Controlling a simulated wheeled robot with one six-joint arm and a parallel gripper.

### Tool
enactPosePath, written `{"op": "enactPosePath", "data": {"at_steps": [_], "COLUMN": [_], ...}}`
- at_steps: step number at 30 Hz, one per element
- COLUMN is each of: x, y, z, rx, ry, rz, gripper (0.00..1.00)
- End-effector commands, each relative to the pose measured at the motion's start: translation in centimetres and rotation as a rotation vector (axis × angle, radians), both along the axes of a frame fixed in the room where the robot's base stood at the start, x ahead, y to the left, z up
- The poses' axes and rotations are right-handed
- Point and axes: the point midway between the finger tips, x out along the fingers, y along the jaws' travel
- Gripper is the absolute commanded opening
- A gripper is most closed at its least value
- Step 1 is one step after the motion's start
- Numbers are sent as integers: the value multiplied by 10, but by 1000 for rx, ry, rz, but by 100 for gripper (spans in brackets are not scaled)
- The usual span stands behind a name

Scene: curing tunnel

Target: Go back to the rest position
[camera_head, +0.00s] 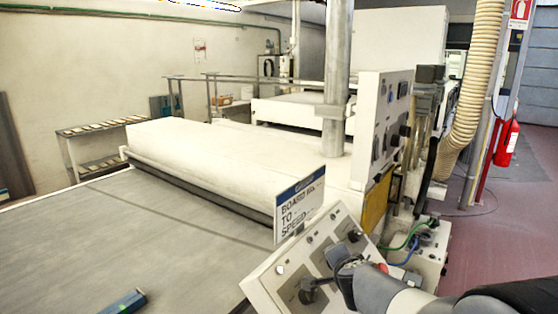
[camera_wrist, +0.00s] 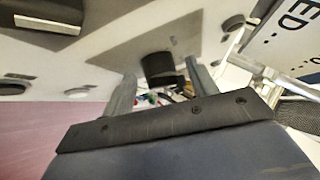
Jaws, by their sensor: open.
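My gripper (camera_head: 343,268) is at the lower right of the head view, in front of the slanted control panel (camera_head: 262,283). In the wrist view its two grey fingers stand apart, and my gripper (camera_wrist: 163,88) is open and empty. A black knob (camera_wrist: 160,68) on the panel shows beyond and between the fingers. It looks close to the fingertips, but I cannot tell whether they touch it. A dark knob (camera_head: 310,292) also shows on the panel in the head view, beside the gripper. My arm reaches in from the lower right corner.
A sign reading "BOARD" and "TO SPEED" (camera_head: 300,205) stands above the panel. The grey conveyor belt (camera_head: 150,225) runs into the white tunnel (camera_head: 215,165). A dark blue object (camera_head: 122,302) lies on the belt. A control box (camera_head: 383,125) stands behind; red floor (camera_head: 520,220) is open at right.

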Motion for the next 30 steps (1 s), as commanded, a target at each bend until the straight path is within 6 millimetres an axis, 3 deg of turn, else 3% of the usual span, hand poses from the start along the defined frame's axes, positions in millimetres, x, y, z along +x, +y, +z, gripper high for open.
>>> {"op": "enactPosePath", "data": {"at_steps": [30], "x": [-2], "y": [-4], "z": [-9], "rx": [-136], "ry": [-187], "rz": [229], "gripper": [55]}}
